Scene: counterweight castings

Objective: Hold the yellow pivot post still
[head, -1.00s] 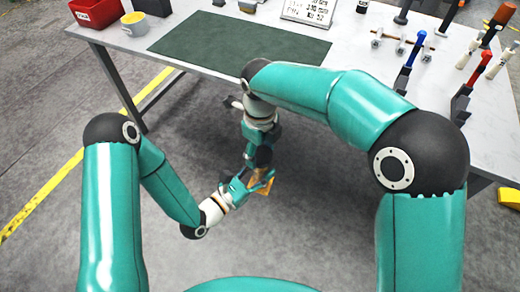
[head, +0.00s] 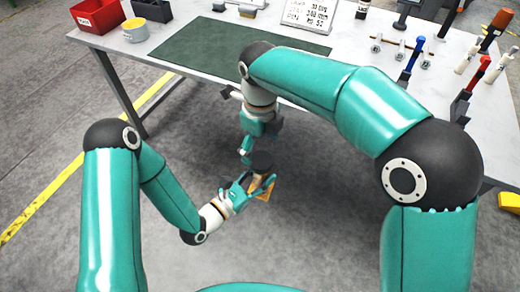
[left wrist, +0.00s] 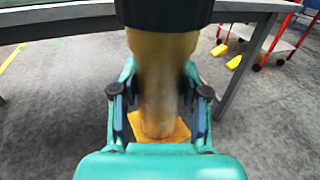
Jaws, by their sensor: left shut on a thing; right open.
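The yellow pivot post (left wrist: 158,85) stands between my left gripper's fingers, with an orange square foot (left wrist: 160,126) below it. In the head view its foot (head: 268,194) shows beside the fingers. A dark round piece (head: 262,162) sits at the post's top; it also shows in the left wrist view (left wrist: 165,12). My left gripper (head: 250,188) is shut on the post, a finger on either side. My right gripper (head: 247,155) is open, just beside the dark piece at its upper left; whether they touch is unclear. Fingers partly hide the post in the head view.
The grey workbench (head: 355,62) stands beyond my arms, with a green mat (head: 215,45) on it. A red bin (head: 97,15), a yellow-grey cup (head: 136,29) and several upright tools are on top. The post is in front of the bench, over open floor.

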